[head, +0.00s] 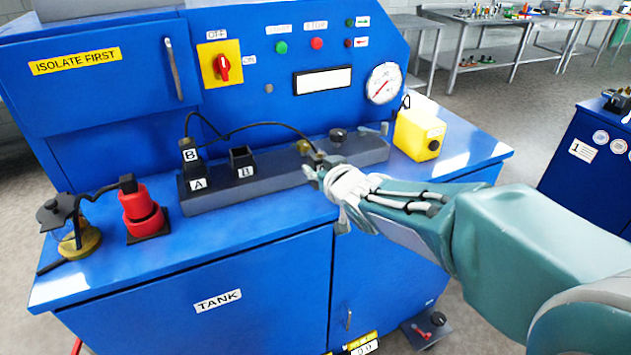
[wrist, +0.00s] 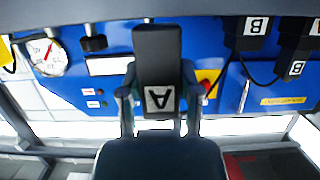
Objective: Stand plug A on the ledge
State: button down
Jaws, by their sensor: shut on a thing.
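Plug A, a black block with a white A label, is between my gripper's fingers in the wrist view (wrist: 157,50). In the head view my gripper (head: 318,170) is shut on it, over the right part of the grey ledge (head: 362,155). The plug (head: 317,158) is mostly hidden there, with its black cable running left. I cannot tell whether it touches the ledge. In the wrist view my gripper (wrist: 158,92) has a finger on either side of the plug. Plug B (head: 189,155) stands in socket A (head: 198,184). Socket B (head: 242,162) looks empty.
A black knob (head: 338,135) stands on the ledge just right of my gripper, with a brass fitting (head: 302,146) to its left. A yellow box (head: 419,135) is at the right end.

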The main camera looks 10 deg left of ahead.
aim_at(316, 183)
jog(key=shift+w+f, duration=0.5)
jog(key=shift+f, duration=0.1)
jog(key=f, duration=0.2)
jog(key=shift+w+a+f, duration=0.1)
jog(key=shift+a+f, duration=0.15)
jog(key=shift+f, duration=0.05)
jog(key=shift+a+f, duration=0.25)
jog(key=shift+f, duration=0.15)
jog(key=shift+d, duration=0.2)
jog(key=shift+c, duration=1.5)
grip_release()
jog(key=shift+d, duration=0.1)
jog(key=shift+f, duration=0.1)
jog(key=shift+a, duration=0.2)
